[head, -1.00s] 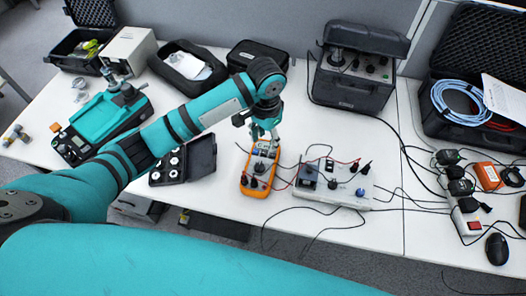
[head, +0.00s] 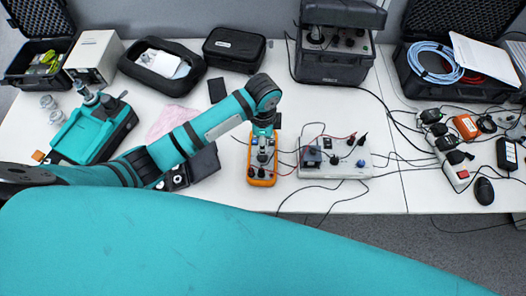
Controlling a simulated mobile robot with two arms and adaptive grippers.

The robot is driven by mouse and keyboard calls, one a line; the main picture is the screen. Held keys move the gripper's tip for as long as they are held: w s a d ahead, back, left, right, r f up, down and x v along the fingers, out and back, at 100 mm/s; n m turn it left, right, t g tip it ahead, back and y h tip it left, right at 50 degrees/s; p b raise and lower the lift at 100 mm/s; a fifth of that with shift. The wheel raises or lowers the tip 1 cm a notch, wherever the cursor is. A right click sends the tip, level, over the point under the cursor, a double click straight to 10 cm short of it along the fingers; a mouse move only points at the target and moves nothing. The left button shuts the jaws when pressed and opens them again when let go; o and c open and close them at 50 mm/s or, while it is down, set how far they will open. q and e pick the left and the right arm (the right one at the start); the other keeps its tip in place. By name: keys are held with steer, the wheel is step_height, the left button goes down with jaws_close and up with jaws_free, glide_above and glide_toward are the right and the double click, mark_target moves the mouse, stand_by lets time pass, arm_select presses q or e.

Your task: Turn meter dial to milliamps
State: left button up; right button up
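The orange multimeter (head: 262,181) lies on the white bench, near the middle of the head view. My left gripper (head: 263,156) reaches over it from above and hides most of its face. The dial is hidden or too small to make out, and so is its setting. I cannot tell whether the fingers touch the dial, or whether they are open or shut. My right gripper is not in view.
A grey control box (head: 335,168) with knobs and leads stands close right of the meter. Thin cables cross the bench around it. A black tray (head: 205,162) is to its left. A black instrument case (head: 333,65) stands behind.

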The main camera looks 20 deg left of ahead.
mark_target(262, 156)
arm_select(q)
step_height(262, 156, down, 8)
steer(key=shift+r, duration=0.15)
steer(key=shift+f, duration=0.5)
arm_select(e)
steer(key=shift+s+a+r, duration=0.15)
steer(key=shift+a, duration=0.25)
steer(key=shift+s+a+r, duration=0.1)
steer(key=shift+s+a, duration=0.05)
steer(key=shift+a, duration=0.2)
arm_select(q)
steer(key=c, duration=0.9)
